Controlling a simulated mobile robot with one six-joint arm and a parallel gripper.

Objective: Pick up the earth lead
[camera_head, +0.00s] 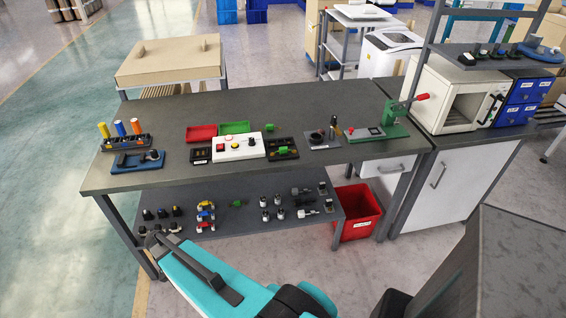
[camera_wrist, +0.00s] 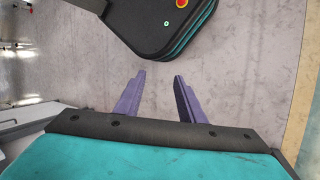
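I cannot tell with certainty which item is the earth lead; the small parts are too small to identify. Several small coloured parts (camera_head: 205,216) in yellow, blue and red lie on the lower shelf (camera_head: 245,222) under the bench. My gripper shows in the wrist view (camera_wrist: 159,74) with its two purple fingers apart and nothing between them.
The grey bench top (camera_head: 290,110) holds a white control box (camera_head: 237,147), red tray (camera_head: 201,133), green tray (camera_head: 235,126), green press (camera_head: 390,128) and blue holder (camera_head: 137,161). A red bin (camera_head: 357,212) stands beside the shelf. A white-doored cabinet (camera_head: 450,180) stands right. Floor at left is clear.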

